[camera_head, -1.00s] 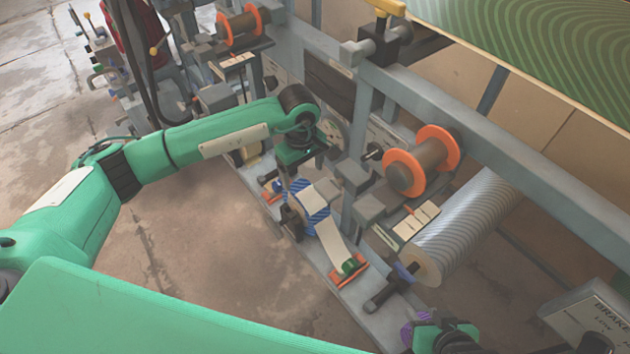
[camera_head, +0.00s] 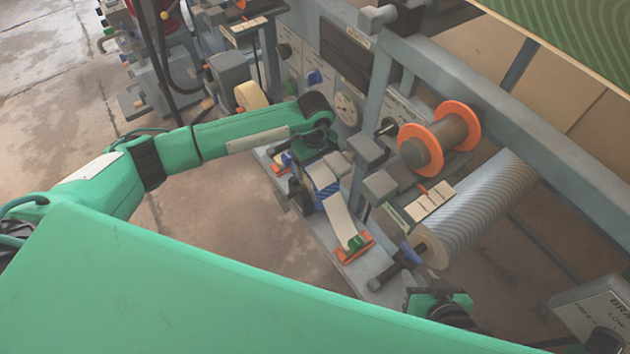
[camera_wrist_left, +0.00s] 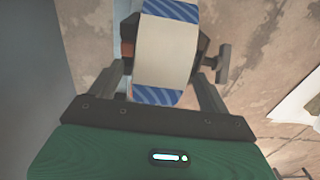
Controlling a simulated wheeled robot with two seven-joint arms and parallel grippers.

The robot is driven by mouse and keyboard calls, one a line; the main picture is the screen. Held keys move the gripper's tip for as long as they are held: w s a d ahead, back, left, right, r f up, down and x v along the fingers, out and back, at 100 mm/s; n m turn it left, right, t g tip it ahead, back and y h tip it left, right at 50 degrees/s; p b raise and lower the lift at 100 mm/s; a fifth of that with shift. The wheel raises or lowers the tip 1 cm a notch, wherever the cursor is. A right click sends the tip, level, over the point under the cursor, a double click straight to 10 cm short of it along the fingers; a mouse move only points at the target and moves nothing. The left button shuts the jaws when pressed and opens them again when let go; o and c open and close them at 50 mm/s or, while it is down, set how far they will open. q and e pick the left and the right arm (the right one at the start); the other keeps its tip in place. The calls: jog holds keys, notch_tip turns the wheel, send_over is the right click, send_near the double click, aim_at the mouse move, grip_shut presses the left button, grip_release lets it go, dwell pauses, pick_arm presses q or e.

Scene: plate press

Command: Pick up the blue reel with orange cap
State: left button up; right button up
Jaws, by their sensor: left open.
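A blue-striped reel with a broad cream band (camera_head: 322,177) sits on the grey lower ledge in the head view. It also fills the top middle of the left wrist view (camera_wrist_left: 167,50). My left gripper (camera_wrist_left: 160,75) is open, with one finger on each side of the reel; I cannot tell whether they touch it. In the head view my left wrist hides part of the gripper and reel. I cannot make out an orange cap on this reel; only a small orange patch shows at its left. My right gripper (camera_head: 438,304) is partly in view at the bottom, its fingers unclear.
A cream strip (camera_head: 341,220) runs from the reel to an orange holder (camera_head: 355,249). An orange-flanged brown spool (camera_head: 440,139) and a large grey patterned roller (camera_head: 480,210) are at the right. Grey frame beams and blocks crowd the reel's far side. Floor is open at the left.

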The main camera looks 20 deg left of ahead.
pick_arm(q)
notch_tip(320, 180, down, 2)
jog(key=shift+f, duration=0.25)
jog(key=c, duration=1.7)
jog(key=shift+w+r, duration=0.1)
grip_shut()
